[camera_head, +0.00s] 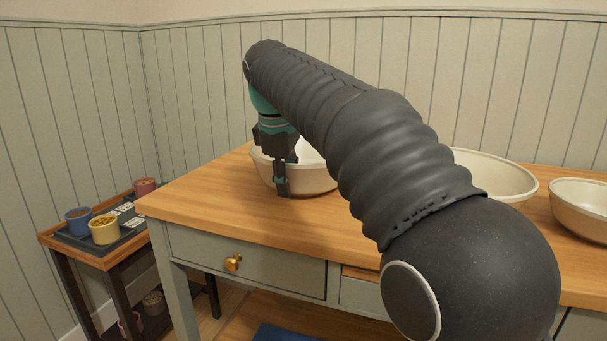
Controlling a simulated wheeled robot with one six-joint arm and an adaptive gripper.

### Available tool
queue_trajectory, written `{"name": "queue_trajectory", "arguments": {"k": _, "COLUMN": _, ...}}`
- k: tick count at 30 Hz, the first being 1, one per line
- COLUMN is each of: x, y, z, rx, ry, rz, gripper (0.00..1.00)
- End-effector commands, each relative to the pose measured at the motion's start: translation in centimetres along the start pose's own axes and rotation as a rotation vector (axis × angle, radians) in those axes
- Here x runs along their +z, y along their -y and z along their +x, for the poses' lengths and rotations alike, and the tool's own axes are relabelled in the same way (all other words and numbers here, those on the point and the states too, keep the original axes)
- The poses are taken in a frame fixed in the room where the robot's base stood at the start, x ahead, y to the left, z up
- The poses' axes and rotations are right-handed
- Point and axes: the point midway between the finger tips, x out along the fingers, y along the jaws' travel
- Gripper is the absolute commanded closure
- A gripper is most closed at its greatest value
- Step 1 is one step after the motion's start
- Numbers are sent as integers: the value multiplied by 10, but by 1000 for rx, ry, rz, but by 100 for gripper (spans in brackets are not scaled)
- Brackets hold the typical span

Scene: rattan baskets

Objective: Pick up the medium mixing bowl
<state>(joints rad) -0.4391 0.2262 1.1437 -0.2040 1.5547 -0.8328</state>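Three cream bowls stand on the wooden tabletop. The left bowl (312,182) is at the table's left part, with my gripper (284,176) at its near rim. One dark finger hangs in front of the bowl's outer wall. The other finger is partly hidden, and I cannot tell if the fingers touch the rim or grip it. The widest-looking bowl (505,180) is behind my arm, its left part hidden. The right bowl (578,211) is cut off by the picture edge. Which one is the medium bowl is not clear from this view.
The wooden table (200,195) has drawers and a brass knob (233,262). A low side stand (112,258) at the left holds a dark tray with a blue, a yellow and a pink cup. A panelled wall (200,80) closes the back. The tabletop's left end is clear.

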Motion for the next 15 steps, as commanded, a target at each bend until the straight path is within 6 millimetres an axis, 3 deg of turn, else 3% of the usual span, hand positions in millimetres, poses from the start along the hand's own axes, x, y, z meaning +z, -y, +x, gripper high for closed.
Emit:
{"name": "queue_trajectory", "arguments": {"k": 9, "x": 0, "y": 0, "z": 5, "rx": 0, "ry": 0, "rz": 0, "gripper": 61}}
{"name": "queue_trajectory", "arguments": {"k": 13, "x": 0, "y": 0, "z": 5, "rx": 0, "ry": 0, "rz": 0, "gripper": 94}}
{"name": "queue_trajectory", "arguments": {"k": 14, "x": 0, "y": 0, "z": 5, "rx": 0, "ry": 0, "rz": 0, "gripper": 100}}
{"name": "queue_trajectory", "arguments": {"k": 15, "x": 0, "y": 0, "z": 5, "rx": 0, "ry": 0, "rz": 0, "gripper": 100}}
